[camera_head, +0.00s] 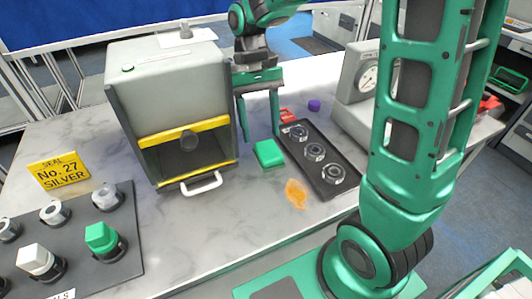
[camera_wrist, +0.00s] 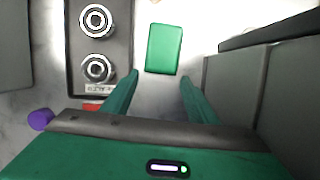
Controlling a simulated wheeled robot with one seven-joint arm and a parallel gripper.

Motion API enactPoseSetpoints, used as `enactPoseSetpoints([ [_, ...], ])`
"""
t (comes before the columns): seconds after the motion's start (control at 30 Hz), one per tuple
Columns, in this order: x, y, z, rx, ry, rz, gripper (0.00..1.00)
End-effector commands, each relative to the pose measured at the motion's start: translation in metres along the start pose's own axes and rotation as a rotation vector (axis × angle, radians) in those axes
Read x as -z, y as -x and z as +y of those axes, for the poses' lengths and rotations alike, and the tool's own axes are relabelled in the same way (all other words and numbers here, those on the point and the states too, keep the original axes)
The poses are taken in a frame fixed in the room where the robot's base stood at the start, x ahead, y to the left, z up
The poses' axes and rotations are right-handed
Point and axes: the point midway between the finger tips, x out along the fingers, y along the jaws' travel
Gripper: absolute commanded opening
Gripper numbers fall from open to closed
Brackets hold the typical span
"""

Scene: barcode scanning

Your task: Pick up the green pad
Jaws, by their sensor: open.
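The green pad (camera_head: 269,153) is a small flat block lying on the marble table, between the grey box with yellow edges and the dark tray of rings. In the wrist view the green pad (camera_wrist: 164,49) lies just beyond the fingertips, roughly centred between them. My gripper (camera_head: 259,134) is open and empty, with its fingers pointing down above and behind the pad. In the wrist view my gripper (camera_wrist: 158,76) shows both fingers apart, with neither seen touching the pad.
A grey box (camera_head: 170,75) with a white handle stands left of the pad. A dark tray (camera_head: 335,158) with metal rings lies right. An orange patch (camera_head: 296,193) is in front. A purple piece (camera_head: 314,105), a gauge (camera_head: 368,78) and a yellow sign (camera_head: 60,172) are also present.

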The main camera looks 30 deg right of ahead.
Motion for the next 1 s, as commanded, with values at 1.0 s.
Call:
enactPoseSetpoints([
  [1.0,-0.045,-0.026,0.000,0.000,0.001,0.001,0.21],
])
